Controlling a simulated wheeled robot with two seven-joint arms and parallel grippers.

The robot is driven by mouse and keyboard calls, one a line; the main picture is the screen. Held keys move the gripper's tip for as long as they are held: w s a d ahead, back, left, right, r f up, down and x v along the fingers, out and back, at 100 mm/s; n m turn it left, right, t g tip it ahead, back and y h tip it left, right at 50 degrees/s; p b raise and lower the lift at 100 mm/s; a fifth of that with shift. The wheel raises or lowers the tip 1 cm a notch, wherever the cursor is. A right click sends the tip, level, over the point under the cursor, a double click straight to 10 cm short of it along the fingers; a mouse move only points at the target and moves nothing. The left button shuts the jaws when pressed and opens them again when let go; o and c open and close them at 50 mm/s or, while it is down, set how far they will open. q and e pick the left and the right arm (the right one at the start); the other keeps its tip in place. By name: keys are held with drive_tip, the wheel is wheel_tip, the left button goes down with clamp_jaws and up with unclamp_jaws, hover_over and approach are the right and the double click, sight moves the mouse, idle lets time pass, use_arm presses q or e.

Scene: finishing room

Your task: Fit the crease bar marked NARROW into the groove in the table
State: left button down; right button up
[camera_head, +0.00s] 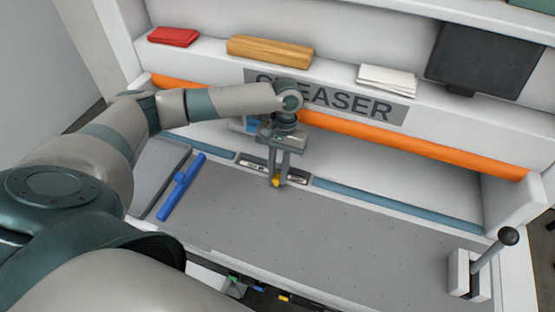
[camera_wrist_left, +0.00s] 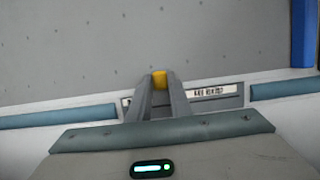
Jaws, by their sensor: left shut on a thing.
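My left gripper (camera_head: 276,182) is shut on a small yellow piece (camera_wrist_left: 159,79) at the back edge of the grey table (camera_head: 330,240). Beside the fingers, a dark grey strip with white labels (camera_head: 256,166) lies in the gap between two blue strips; it also shows in the left wrist view (camera_wrist_left: 215,93). The label print is too small to read, so I cannot tell which piece is marked NARROW. I cannot tell whether the yellow piece joins the grey strip or is seated in a groove; the fingers hide part of it. My right gripper is not in view.
A lever (camera_head: 492,250) stands at the right corner. Green, yellow and blue tabs (camera_head: 258,288) show below the front edge. An orange bar (camera_head: 420,146) runs behind. The middle of the table is clear.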

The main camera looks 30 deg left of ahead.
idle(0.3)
use_arm(q)
drive_tip(key=c, duration=1.5)
unclamp_jaws()
drive_tip(key=shift+c, duration=0.2)
drive_tip(key=shift+r, duration=0.1)
drive_tip(key=shift+w+r+b, duration=0.2)
drive_tip(key=shift+r+b, duration=0.1)
drive_tip(key=shift+r, duration=0.3)
drive_tip(key=b+v, duration=0.3)
drive_tip(key=v, duration=1.3)
drive_tip(key=shift+s+b, duration=0.15)
drive_tip(key=shift+b, duration=0.2)
drive_tip(key=shift+a, duration=0.1)
